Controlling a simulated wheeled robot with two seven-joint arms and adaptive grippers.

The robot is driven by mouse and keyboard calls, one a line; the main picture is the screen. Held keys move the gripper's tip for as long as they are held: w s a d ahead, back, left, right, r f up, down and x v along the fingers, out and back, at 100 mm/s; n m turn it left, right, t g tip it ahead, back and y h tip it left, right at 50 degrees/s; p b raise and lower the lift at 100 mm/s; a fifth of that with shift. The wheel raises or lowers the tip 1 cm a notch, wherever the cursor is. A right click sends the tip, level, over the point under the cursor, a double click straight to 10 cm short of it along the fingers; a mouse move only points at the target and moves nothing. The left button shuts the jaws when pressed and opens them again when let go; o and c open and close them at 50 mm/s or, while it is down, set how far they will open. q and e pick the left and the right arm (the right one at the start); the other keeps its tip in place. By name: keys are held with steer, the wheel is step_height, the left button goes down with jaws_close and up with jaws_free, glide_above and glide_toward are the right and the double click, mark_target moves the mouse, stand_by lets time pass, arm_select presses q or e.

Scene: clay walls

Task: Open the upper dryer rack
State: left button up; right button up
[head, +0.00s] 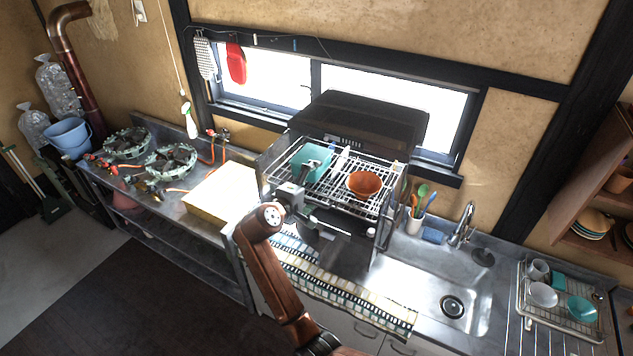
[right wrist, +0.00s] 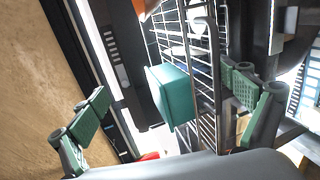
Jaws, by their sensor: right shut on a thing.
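The dryer stands on the counter with its dark lid (head: 370,118) raised. Its upper rack (head: 335,181) is a wire rack that sits out in the open, with a teal container (head: 311,161) and an orange bowl (head: 365,184) on it. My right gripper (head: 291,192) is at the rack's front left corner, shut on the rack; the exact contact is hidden. In the right wrist view my right gripper (right wrist: 165,92) has its green fingers apart, with the teal container (right wrist: 172,95) and rack wires (right wrist: 205,60) beyond them. My left gripper is not in view.
A sink (head: 440,295) and a cup of utensils (head: 416,216) stand right of the dryer. A yellowish board (head: 222,192) and gas burners (head: 165,160) are to its left. A dish drainer (head: 557,310) is at far right. A patterned cloth (head: 345,290) lies along the front.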

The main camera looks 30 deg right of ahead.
steer(key=shift+s+a+r, duration=0.15)
steer(key=shift+a+r, duration=0.05)
steer(key=shift+r, duration=0.4)
steer(key=shift+s+a+r, duration=0.15)
steer(key=shift+a+r, duration=0.05)
steer(key=shift+r, duration=0.4)
steer(key=shift+p+v, duration=0.4)
steer(key=shift+v, duration=0.35)
steer(key=shift+c, duration=0.9)
steer(key=shift+s+a, duration=0.15)
steer(key=shift+a, duration=0.2)
steer(key=shift+c, duration=0.4)
steer(key=shift+s+a+r, duration=0.15)
steer(key=shift+s+a, duration=0.35)
steer(key=shift+s, duration=0.05)
steer(key=shift+s+a+r, duration=0.15)
steer(key=shift+s+a, duration=0.35)
steer(key=shift+s, duration=0.05)
steer(key=c, duration=1.2)
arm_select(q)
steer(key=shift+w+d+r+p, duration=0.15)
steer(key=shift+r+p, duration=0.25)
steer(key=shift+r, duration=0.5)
arm_select(e)
steer(key=shift+s+a+f, duration=0.15)
steer(key=shift+s+a, duration=0.4)
steer(key=shift+a, duration=0.25)
